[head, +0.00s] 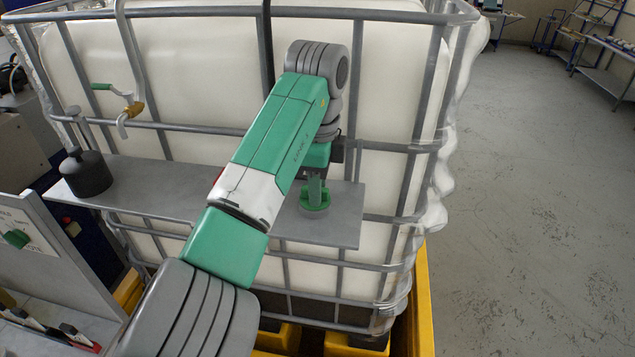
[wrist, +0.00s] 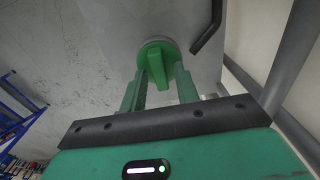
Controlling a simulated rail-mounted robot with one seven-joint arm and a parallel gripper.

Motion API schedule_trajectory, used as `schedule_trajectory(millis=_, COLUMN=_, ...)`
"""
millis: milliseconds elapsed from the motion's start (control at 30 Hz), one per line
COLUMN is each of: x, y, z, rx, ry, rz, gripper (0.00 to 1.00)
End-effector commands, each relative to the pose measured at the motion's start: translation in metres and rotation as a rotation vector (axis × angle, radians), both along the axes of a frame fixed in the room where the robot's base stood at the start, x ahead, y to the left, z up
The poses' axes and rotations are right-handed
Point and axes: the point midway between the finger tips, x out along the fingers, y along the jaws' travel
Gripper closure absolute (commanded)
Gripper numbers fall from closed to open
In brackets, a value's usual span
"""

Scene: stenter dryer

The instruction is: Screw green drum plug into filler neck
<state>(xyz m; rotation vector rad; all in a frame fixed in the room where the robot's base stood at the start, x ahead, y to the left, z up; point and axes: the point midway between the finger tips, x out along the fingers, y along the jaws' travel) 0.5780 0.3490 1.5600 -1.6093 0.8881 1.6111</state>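The green drum plug (head: 315,208) stands on the grey shelf in front of the large white tank. In the wrist view the plug (wrist: 157,50) shows a round green body with an upright grip bar, and a pale rim behind it. My gripper (head: 314,184) is right above the plug, pointing down. In the wrist view its two green fingers (wrist: 160,84) stand either side of the grip bar, with gaps visible, so it looks open. A black cylinder with a narrower top (head: 86,172) stands at the shelf's left end. I cannot tell whether it is the filler neck.
The grey shelf (head: 160,190) has clear space between the cylinder and plug. The caged white tank (head: 390,75) rises close behind. A bent dark bar (wrist: 208,27) is near the plug. Open floor lies right.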

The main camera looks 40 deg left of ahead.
Motion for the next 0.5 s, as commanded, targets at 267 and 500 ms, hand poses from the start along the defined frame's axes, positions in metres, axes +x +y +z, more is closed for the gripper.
schedule_trajectory(millis=267, x=0.0, y=0.0, z=0.009, rx=0.002, ry=-0.001, rz=0.0, gripper=0.69)
schedule_trajectory(millis=500, x=0.0, y=0.0, z=0.032, rx=0.002, ry=0.0, rz=0.001, gripper=0.69)
